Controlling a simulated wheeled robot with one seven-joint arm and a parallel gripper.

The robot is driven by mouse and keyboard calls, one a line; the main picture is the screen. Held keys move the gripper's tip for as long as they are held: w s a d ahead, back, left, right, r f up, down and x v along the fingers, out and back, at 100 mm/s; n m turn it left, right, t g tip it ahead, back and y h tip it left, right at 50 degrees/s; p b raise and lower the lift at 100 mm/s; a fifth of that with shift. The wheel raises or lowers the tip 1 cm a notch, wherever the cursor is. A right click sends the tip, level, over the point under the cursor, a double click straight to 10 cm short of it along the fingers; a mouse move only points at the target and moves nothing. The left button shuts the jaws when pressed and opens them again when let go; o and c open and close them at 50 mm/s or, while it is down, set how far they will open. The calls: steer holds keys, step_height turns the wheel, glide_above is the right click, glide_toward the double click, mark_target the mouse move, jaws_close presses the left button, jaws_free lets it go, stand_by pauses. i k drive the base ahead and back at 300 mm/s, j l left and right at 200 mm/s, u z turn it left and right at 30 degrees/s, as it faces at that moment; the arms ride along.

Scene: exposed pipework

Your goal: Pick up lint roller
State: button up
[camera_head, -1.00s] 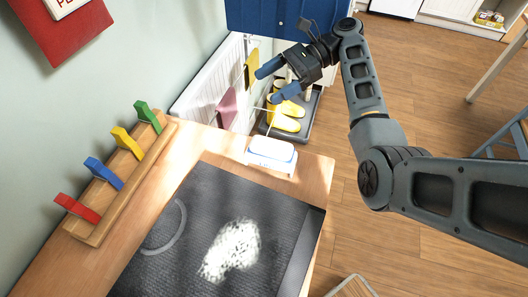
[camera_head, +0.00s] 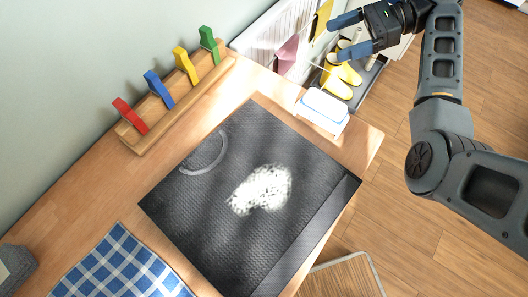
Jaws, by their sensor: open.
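I cannot make out a lint roller for certain in the head view. My gripper (camera_head: 329,39) is at the top right, with its two blue fingers spread apart and nothing seen between them. It is beyond the far end of the wooden table (camera_head: 368,140), above and near the yellow boots. A white block-like item with a blue rim (camera_head: 322,108) lies at the table's far right corner, below my gripper in the picture and apart from it.
A black textured mat (camera_head: 215,240) with a white speckled patch (camera_head: 262,190) covers the table's middle. A wooden rack (camera_head: 180,105) holds several coloured pegs along the wall. A blue checked cloth (camera_head: 120,268) and a grey item (camera_head: 15,268) are near. Yellow boots (camera_head: 340,82) stand beyond.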

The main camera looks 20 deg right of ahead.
mark_target(330, 114)
steer(key=k+l+u, duration=0.2)
steer(key=l+u, duration=0.2)
steer(key=k+l+u, duration=0.6)
steer(key=l+u, duration=0.15)
steer(key=l, duration=0.1)
